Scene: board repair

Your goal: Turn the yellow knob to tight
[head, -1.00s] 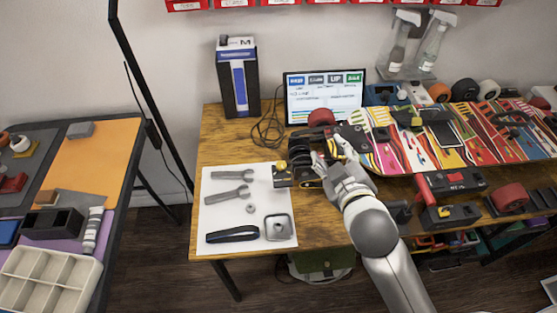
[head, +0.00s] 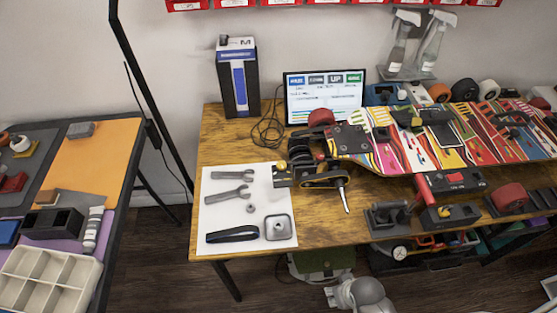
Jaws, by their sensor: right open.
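A small yellow knob (head: 281,164) sits on top of a grey block at the right edge of the white mat (head: 225,222). It is too small to tell which way it is turned. A dark clamp-like device with a metal rod (head: 323,176) stands just right of it. My right gripper (head: 335,297) is low at the bottom edge of the head view, in front of the table and well away from the knob. It is open, and nothing shows in it. My left gripper is not in view.
Wrenches, a black strap and a square metal part lie on the mat. A colourful skateboard deck (head: 470,138) spans the back right. Red and black tools (head: 450,183) stand before it.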

